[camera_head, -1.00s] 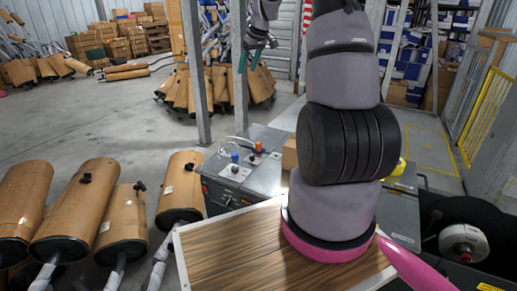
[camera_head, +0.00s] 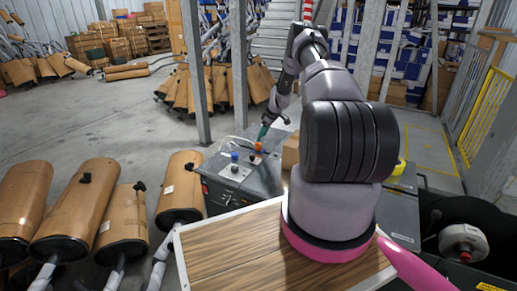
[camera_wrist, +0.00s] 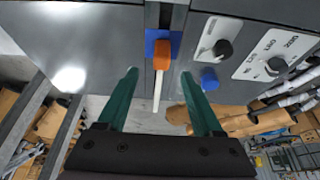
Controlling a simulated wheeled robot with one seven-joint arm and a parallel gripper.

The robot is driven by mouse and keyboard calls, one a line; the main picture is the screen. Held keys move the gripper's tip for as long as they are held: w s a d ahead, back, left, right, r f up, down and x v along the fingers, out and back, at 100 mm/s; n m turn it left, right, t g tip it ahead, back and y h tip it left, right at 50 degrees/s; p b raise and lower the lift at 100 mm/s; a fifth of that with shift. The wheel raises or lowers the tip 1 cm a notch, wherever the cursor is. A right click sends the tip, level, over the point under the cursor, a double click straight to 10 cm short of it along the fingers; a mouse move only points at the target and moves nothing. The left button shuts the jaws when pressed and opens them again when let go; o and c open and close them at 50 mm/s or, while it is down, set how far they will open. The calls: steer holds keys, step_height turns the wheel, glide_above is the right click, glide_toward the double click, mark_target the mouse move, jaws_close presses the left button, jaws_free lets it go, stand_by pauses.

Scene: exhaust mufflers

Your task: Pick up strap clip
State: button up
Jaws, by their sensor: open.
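A small orange piece (camera_wrist: 162,52) sits against a blue backing on the grey machine box. A thin white strip (camera_wrist: 157,92) hangs from it in the wrist view. I cannot tell for sure that this is the strap clip. In the head view the orange piece (camera_head: 258,147) is on the box top. My gripper (camera_head: 263,137) is right above it, with green fingers. In the wrist view my gripper (camera_wrist: 160,73) is open, its fingers on either side of the strip, with gaps on both sides. Nothing is held.
The machine box (camera_head: 220,190) carries a blue knob (camera_wrist: 209,78) and black dials (camera_wrist: 223,48) beside the orange piece. A wood-topped table (camera_head: 225,250) is in front. Brown mufflers (camera_head: 75,205) stand at left. A cardboard box (camera_head: 290,152) is right of the gripper.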

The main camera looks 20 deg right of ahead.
mark_target(259, 143)
steer(key=shift+x, duration=3.2)
steer(key=shift+s+a, duration=0.1)
jaws_close()
